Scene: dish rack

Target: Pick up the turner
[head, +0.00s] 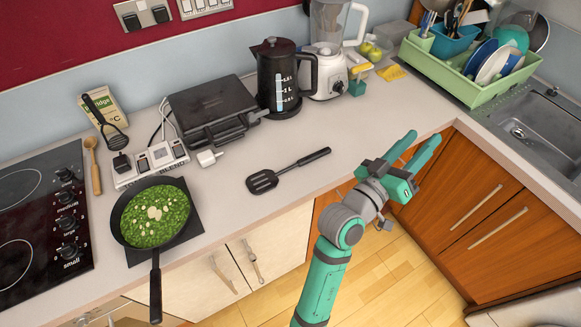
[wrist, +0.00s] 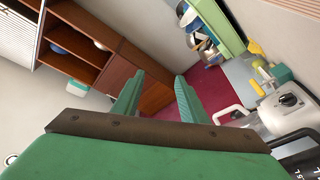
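The turner (head: 284,172) is black with a slotted head and lies flat on the light countertop in the head view. Its head points left and its handle points up and to the right. My gripper (head: 423,146) is green and open, to the right of the turner, near the counter's front edge, with nothing between its fingers. In the wrist view both fingers of my gripper (wrist: 158,98) are apart and empty. The turner does not show in the wrist view.
A pan of green food (head: 155,214) stands left of the turner. A black grill (head: 212,108), a kettle (head: 283,75) and a blender (head: 328,55) stand behind it. A dish rack (head: 450,62) and sink (head: 540,125) are at right. The counter around the turner is clear.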

